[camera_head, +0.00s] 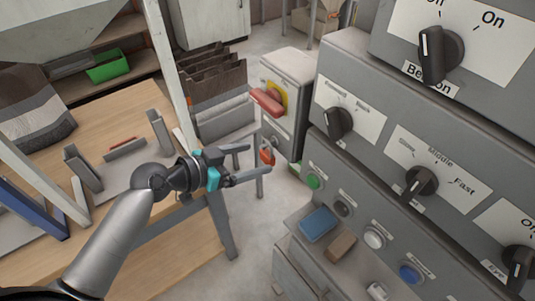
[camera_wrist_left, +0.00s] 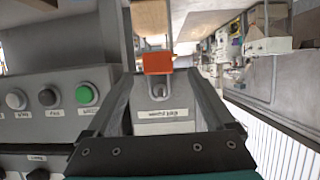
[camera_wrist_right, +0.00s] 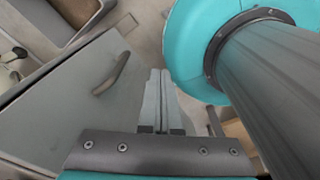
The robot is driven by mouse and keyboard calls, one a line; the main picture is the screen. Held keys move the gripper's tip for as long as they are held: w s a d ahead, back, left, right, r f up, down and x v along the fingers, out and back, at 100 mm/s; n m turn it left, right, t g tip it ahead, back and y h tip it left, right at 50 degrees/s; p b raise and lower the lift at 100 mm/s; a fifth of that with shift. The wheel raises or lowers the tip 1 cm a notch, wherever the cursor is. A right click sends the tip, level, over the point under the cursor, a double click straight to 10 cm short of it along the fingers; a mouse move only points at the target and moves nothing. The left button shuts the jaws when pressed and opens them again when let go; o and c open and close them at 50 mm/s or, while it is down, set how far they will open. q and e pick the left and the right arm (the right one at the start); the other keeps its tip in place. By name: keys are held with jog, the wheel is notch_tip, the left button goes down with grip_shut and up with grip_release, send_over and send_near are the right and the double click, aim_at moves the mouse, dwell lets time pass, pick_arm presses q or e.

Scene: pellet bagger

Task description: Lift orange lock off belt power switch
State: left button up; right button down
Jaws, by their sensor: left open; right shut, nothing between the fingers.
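The orange lock (camera_head: 267,155) shows just beyond my left fingertips in the head view, by the side of a grey cabinet (camera_head: 290,83). My left gripper (camera_head: 257,161) is open, with its two fingers pointing at the lock. In the left wrist view the orange lock (camera_wrist_left: 158,63) sits ahead between the fingertips, above a grey face with a small switch (camera_wrist_left: 159,90) and a white label. I cannot tell whether a finger touches it. My right gripper (camera_wrist_right: 158,85) is shut and empty in the right wrist view, beside a grey door with a handle.
A red handle on a yellow plate (camera_head: 268,101) is on the cabinet above the lock. A grey control panel (camera_head: 375,128) with black knobs and coloured buttons fills the right. A blue block (camera_head: 318,224) lies on its ledge. A wooden workbench (camera_head: 95,135) stands at the left.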

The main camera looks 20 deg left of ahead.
aim_at(264, 156)
pick_arm(q)
jog(key=x, duration=0.5)
jog(key=shift+d+r, duration=0.15)
grip_shut()
dwell(0.6)
